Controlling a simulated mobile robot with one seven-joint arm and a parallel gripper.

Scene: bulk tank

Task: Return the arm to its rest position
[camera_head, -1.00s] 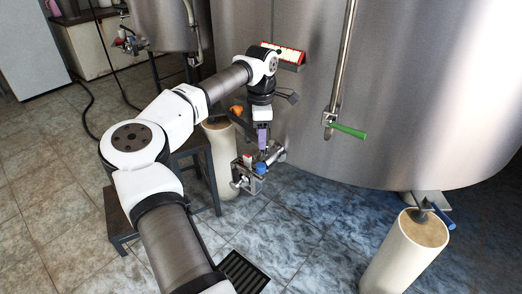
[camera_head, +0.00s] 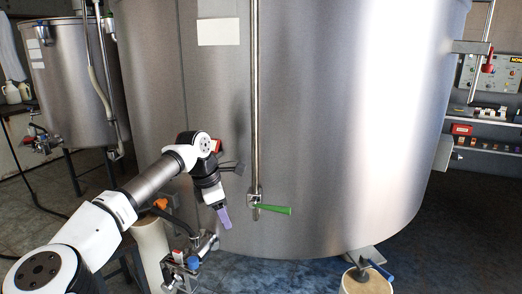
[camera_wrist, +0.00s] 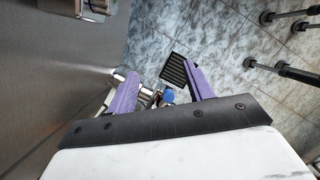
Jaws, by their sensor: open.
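My gripper (camera_head: 225,217) hangs at the end of my arm, in front of the big steel tank (camera_head: 320,120) and left of its green-handled valve (camera_head: 272,209). In the wrist view its two purple fingers (camera_wrist: 162,92) stand wide apart with nothing held between them. Below the gripper, a metal outlet valve (camera_head: 203,250) with a blue part (camera_head: 193,262) sticks out low on the tank. The outlet also shows beyond the fingers in the wrist view (camera_wrist: 148,93). The gripper appears apart from it. My arm reaches in from the lower left.
A pale cylindrical leg (camera_head: 151,250) and a dark stool or stand are beside my arm. Another pale support (camera_head: 366,282) stands under the tank at lower right. A smaller tank (camera_head: 75,90) is at the left. A floor drain (camera_wrist: 174,70) shows in the wrist view.

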